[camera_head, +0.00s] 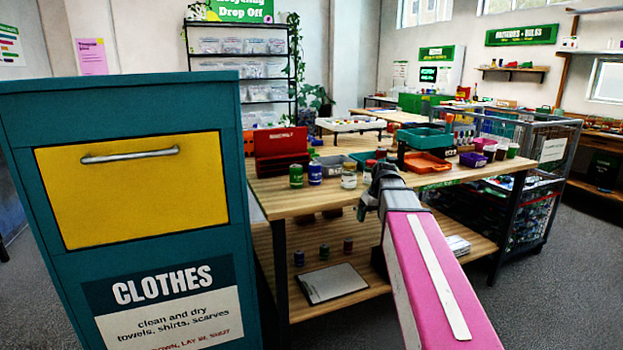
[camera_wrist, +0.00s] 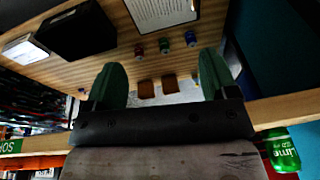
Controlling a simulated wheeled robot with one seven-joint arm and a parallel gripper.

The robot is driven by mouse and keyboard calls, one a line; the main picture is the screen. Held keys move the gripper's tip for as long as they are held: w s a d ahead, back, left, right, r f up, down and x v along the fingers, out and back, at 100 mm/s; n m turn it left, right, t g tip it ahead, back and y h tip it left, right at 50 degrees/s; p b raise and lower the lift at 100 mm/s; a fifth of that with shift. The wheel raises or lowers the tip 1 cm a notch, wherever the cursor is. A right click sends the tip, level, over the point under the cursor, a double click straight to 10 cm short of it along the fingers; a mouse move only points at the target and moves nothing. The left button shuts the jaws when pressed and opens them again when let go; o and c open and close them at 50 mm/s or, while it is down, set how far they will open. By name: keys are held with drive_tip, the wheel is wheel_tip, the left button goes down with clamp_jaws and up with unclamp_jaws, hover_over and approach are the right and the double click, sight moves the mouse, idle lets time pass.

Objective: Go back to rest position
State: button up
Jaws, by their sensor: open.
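My gripper (camera_head: 374,188) is at the end of my pink arm, in front of the wooden table's near edge in the head view. In the wrist view, its two green fingers (camera_wrist: 161,75) stand wide apart with nothing between them. The lower shelf (camera_wrist: 115,65) of the table shows beyond the fingers. My arm hides part of the table's front and of the lower shelf in the head view.
The wooden table (camera_head: 285,200) holds several cans, jars and bins, including an orange tray (camera_head: 427,163). A teal clothes bin (camera_head: 236,250) stands close on the left. A wire cage (camera_head: 550,185) stands right. Grey floor (camera_head: 570,290) is clear at lower right.

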drive_tip(key=s+a+f+m+g, duration=0.1)
drive_tip(key=s+f, duration=0.8)
drive_tip(key=f, duration=0.3)
drive_tip(key=s+a+f+m+g+h, duration=0.1)
drive_tip(key=s+f+m, duration=0.1)
drive_tip(key=s+f, duration=0.8)
drive_tip(key=shift+a+f+m+h, duration=0.15)
drive_tip(key=shift+f+m+h, duration=0.15)
drive_tip(key=shift+f, duration=0.65)
